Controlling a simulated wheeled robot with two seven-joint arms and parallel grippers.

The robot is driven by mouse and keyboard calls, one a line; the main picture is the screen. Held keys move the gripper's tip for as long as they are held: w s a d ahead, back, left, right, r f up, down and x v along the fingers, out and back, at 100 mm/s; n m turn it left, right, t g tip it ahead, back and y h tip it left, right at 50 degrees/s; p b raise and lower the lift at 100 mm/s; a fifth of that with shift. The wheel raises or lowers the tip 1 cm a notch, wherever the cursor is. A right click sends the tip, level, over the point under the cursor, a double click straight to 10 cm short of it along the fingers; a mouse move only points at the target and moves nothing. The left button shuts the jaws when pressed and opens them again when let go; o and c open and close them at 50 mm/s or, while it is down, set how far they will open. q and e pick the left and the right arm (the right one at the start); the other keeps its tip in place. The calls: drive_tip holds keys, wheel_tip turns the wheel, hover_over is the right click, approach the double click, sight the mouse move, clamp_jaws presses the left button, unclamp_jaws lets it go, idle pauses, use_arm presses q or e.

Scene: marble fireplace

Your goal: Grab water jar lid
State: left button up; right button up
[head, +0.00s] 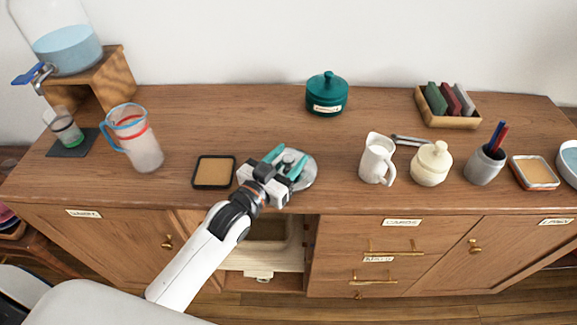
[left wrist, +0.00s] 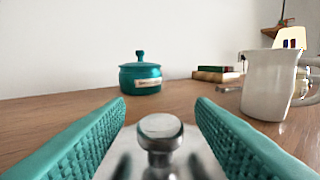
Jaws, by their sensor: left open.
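A round silvery-grey lid (head: 307,178) lies flat on the wooden cabinet top near the front edge, partly hidden under my left gripper (head: 287,162). In the left wrist view its metal knob (left wrist: 160,130) stands upright between the teal finger pads. My left gripper is open, with one finger on each side of the knob and a gap on both sides. The glass water jar (head: 68,50) with a blue tap stands on a wooden stand at the far left; its top is out of view. My right gripper is not in view.
A black-edged tan coaster (head: 214,171) lies just left of the gripper. A teal lidded pot (head: 327,95) stands behind, a white jug (head: 377,160) to the right, and a clear pitcher (head: 136,138) further left. An open compartment (head: 265,250) is below.

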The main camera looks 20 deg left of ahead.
use_arm(q)
drive_tip(key=shift+w, duration=0.25)
clamp_jaws()
drive_tip(key=shift+r, duration=0.1)
